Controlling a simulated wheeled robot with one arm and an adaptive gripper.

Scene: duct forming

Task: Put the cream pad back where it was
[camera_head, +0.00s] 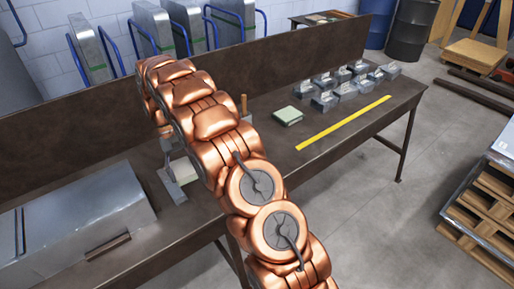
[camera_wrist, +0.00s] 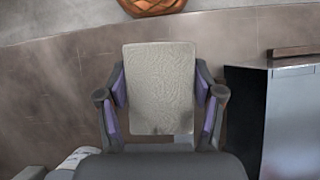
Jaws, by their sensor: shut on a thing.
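In the wrist view my gripper (camera_wrist: 160,88) has its two purple-lined fingers on either side of the cream pad (camera_wrist: 160,70). The pad is flat, rectangular and finely textured, and the fingers are closed on its long sides. Brown tabletop shows around it. In the head view a pale patch, seemingly the same pad (camera_head: 184,170), shows beside my copper arm above the workbench (camera_head: 150,250). My arm hides most of the gripper there. Whether the pad touches the bench cannot be told.
A large grey metal box (camera_head: 75,220) with a brown bar stands on the bench at left. A green-edged cream block (camera_head: 288,116), a yellow strip (camera_head: 343,123) and several small grey blocks (camera_head: 345,90) lie to the right. Bare bench lies in front of the strip.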

